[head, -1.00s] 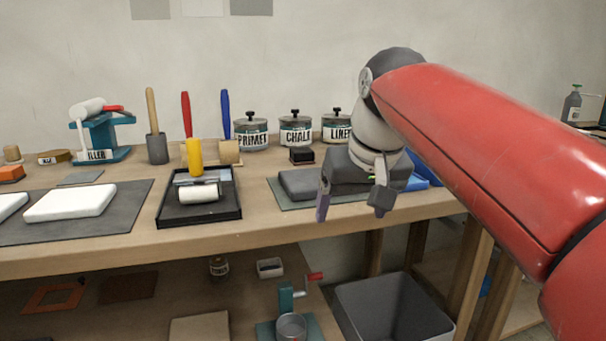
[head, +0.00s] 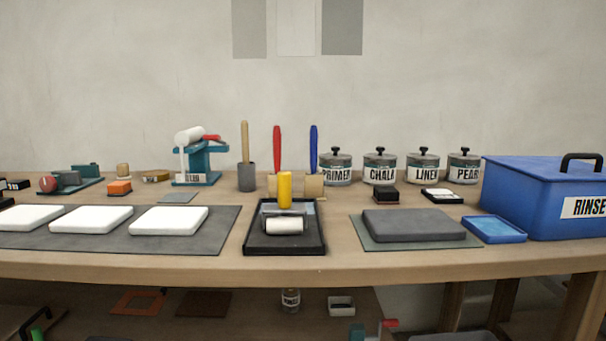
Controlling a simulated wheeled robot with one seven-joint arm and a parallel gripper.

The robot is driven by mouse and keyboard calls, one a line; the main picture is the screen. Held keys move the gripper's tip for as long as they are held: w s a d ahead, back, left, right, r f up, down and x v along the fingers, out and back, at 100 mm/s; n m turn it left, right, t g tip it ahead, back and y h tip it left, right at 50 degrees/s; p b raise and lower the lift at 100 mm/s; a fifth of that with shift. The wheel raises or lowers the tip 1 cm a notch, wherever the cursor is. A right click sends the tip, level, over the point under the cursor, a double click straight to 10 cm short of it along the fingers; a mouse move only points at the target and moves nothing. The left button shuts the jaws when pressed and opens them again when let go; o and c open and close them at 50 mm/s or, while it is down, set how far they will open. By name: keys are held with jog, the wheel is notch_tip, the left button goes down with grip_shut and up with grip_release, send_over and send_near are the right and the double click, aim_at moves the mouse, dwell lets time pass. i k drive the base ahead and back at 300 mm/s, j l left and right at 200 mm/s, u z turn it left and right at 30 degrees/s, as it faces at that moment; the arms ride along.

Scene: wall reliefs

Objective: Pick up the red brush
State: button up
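The red brush (head: 277,148) stands upright at the back of the workbench, its red handle pointing up. Its lower part is partly hidden behind the yellow handle of the paint roller (head: 285,190). A blue-handled brush (head: 314,148) stands just to its right, and a wooden-handled tool (head: 245,145) in a grey cup stands to its left. My gripper and arm are not in the head view now.
A black roller tray (head: 285,245) lies in front of the brushes. Several labelled jars (head: 381,168) stand to their right. A blue rinse box (head: 545,195) fills the right end. White slabs (head: 168,220) lie on a dark mat at left; a grey slab (head: 413,224) lies at right.

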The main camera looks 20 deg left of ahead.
aim_at(276, 138)
jog(key=l+u, duration=0.1)
jog(key=u, duration=0.95)
